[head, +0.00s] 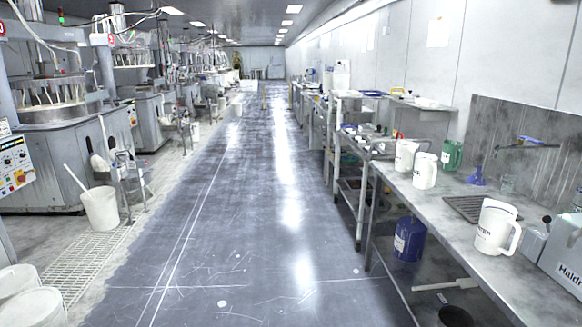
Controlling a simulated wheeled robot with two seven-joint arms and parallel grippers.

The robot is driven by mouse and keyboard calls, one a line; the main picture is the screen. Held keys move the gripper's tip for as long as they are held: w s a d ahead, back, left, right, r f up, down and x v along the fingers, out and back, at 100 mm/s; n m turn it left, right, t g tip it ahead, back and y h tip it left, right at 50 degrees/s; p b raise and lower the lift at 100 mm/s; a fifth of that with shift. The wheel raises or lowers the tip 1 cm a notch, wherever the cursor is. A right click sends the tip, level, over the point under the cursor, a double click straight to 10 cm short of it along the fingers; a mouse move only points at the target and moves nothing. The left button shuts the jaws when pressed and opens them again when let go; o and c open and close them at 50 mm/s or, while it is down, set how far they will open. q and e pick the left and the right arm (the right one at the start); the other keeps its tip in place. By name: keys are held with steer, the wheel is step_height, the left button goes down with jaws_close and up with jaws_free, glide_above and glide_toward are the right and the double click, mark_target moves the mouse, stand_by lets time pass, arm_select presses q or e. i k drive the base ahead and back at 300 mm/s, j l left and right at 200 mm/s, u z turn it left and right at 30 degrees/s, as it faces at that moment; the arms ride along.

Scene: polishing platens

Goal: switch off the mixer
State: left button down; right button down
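I cannot tell for sure which thing is the mixer. A control panel (15,166) with dials, small buttons and a red button on yellow shows at the left edge, on the front of a large grey polishing machine (60,165). At the right edge, a grey box-shaped device (565,258) with partly readable lettering stands on the bench, cut off by the frame. A small grey block (531,246) and a black knob (546,219) show beside it. Neither of my grippers is in view.
A long aisle floor (235,200) runs clear down the middle. The right bench (440,205) holds white jugs (496,228), a green jug (452,155) and a purple funnel (476,177). A blue container (409,240) stands below. White buckets (101,208) stand at left by a floor grating (85,255).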

mark_target(547, 219)
steer(key=z, duration=1.3)
